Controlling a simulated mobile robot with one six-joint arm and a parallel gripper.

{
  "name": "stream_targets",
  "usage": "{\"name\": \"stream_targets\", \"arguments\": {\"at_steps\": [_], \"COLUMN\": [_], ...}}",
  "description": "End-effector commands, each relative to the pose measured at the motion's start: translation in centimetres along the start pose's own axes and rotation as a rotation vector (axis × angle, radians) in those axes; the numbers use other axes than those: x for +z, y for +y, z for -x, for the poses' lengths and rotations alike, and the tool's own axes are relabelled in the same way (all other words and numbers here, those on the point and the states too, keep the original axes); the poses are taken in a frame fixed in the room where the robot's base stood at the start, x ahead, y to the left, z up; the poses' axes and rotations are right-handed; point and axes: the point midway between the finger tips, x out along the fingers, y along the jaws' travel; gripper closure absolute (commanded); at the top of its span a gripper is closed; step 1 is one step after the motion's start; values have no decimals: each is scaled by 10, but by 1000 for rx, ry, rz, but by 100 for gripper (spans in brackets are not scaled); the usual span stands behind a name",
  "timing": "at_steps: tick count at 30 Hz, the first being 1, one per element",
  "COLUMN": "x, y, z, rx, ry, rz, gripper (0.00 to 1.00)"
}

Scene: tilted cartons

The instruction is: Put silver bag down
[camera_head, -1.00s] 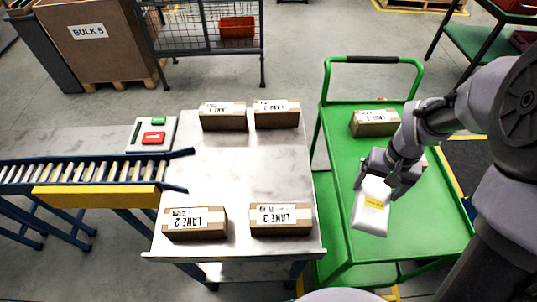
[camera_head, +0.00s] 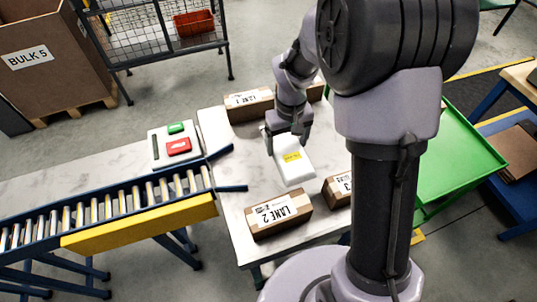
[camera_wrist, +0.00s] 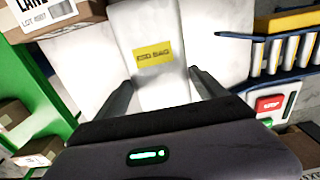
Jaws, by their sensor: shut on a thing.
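The silver bag, pale with a yellow label, hangs from my gripper (camera_head: 288,140) over the white table (camera_head: 225,140) in the head view. The bag (camera_head: 295,168) is between the cartons at the table's back and front. In the wrist view the bag (camera_wrist: 150,30) lies between the two fingers, and its yellow label faces the camera. My gripper is shut on it. Whether the bag touches the tabletop cannot be told.
The LANE 2 carton (camera_head: 278,217) and the LANE 3 carton (camera_head: 338,189) stand at the table's front. A carton (camera_head: 250,104) stands at the back. A roller conveyor (camera_head: 110,213) and a button box (camera_head: 173,147) are at the left. A green cart (camera_head: 460,150) is at the right.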

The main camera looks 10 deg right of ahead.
Motion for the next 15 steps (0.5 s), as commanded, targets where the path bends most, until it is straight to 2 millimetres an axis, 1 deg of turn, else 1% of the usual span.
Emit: {"name": "stream_targets", "arguments": {"at_steps": [2,5,6,9,11,13,15], "x": [0,0,0,0,0,1,0], "y": [0,0,0,0,0,0,0], "z": [-9,-31,-41,-62,-72,-89,-102], "rx": [0,-1,-1,0,-1,-1,-1], "ry": [-2,-3,-4,-3,-3,-4,-2], "rz": [3,3,4,3,2,2,3], "gripper": [63,63,63,63,63,63,63]}}
